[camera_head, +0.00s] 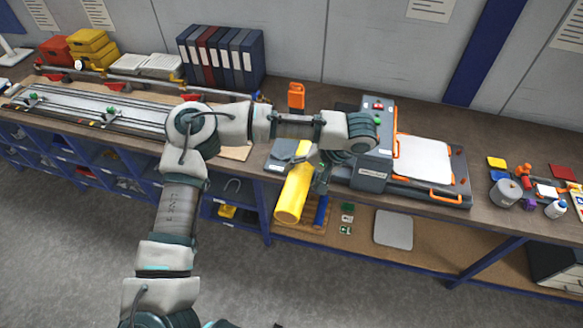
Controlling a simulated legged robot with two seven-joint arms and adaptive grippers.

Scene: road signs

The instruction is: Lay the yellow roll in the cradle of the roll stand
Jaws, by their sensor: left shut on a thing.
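The yellow roll (293,196) is tilted, its near end pointing down toward the front edge of the bench. My left gripper (315,172) is shut on the roll near its upper part, and my arm reaches across above it. The fingertips are partly hidden by the wrist and the roll. A blue bar (321,211) and a wooden slatted piece show just below and behind the roll. I cannot tell for sure whether these belong to the roll stand, and no cradle is clearly visible. My right gripper is not in view.
A grey machine (372,172) with a white plate (423,158) stands right of the gripper. An orange tool (296,95) stands behind the arm. Binders (222,58) line the wall. A long rail fixture (95,112) fills the left bench. A grey pad (393,229) lies on the lower shelf.

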